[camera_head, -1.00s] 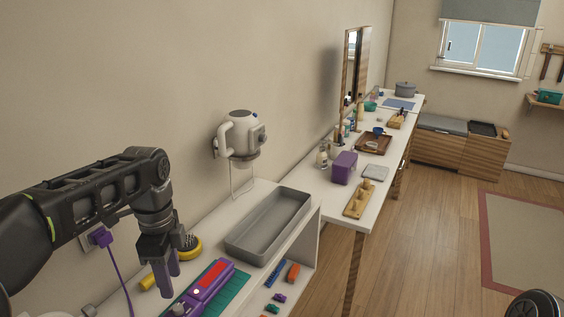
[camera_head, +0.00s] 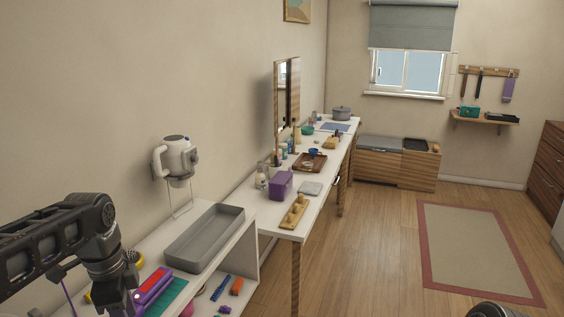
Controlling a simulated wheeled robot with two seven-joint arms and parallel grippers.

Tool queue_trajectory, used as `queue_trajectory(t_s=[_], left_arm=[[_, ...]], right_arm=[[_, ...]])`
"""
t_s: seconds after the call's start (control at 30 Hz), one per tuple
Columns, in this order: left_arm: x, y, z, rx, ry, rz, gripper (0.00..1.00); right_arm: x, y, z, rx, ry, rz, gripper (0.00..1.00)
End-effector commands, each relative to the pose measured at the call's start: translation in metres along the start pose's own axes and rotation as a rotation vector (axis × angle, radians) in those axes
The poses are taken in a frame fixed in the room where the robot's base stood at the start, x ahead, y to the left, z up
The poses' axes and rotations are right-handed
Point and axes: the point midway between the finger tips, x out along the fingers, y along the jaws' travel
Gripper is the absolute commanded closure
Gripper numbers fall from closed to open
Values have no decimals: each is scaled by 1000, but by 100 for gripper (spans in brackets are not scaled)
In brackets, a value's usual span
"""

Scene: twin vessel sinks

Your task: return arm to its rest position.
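My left arm comes in from the left, above the near end of the white counter. Its gripper (camera_head: 119,309) points down at the bottom edge beside the purple and red device (camera_head: 152,287). The fingers are mostly cut off by the frame, so I cannot tell whether they are open or shut. Of my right arm, only a dark rounded part shows at the bottom right edge; its gripper is out of view.
A grey tray (camera_head: 237,213) sits on the near counter, below a white wall-mounted appliance (camera_head: 175,157). A purple box (camera_head: 280,185) and a wooden peg board (camera_head: 293,212) stand on the farther counter (camera_head: 320,187). The floor by the rug (camera_head: 480,250) is clear.

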Motion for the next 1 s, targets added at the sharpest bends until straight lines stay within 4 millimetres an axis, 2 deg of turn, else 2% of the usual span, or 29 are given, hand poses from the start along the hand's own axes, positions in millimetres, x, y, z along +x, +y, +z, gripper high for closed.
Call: queue_trajectory(t_s=[0.2, 0.33, 0.47, 0.57, 0.67, 0.7, 0.77, 0.8, 0.87, 0.9, 1.0], left_arm=[[10, -28, -22, -168, 90, -119, 56], [30, -44, -46, -300, 176, -177, 56], [69, -55, -78, -463, 280, -197, 56], [120, -52, -111, -634, 376, -175, 56], [190, -29, -144, -857, 466, -107, 56], [219, -14, -155, -947, 489, -73, 56], [258, 15, -166, -1072, 506, -20, 56], [282, 37, -170, -1146, 505, 14, 56], [315, 74, -172, -1240, 486, 65, 56], [334, 100, -172, -1290, 464, 96, 56], [370, 163, -166, -1355, 384, 167, 56]], right_arm=[[0, 0, 0, -1, 1, -1, 100], [0, 0, 0, 0, 0, 0, 100], [0, 0, 0, -1, 0, 0, 100], [0, 0, 0, -1, 0, 0, 100], [0, 0, 0, -1, 0, 0, 100], [0, 0, 0, -1, 0, 0, 100], [0, 0, 0, -1, 0, 0, 100], [0, 0, 0, -1, 0, 0, 100], [0, 0, 0, -1, 0, 0, 100], [0, 0, 0, -1, 0, 0, 100], [0, 0, 0, -1, 0, 0, 100]])
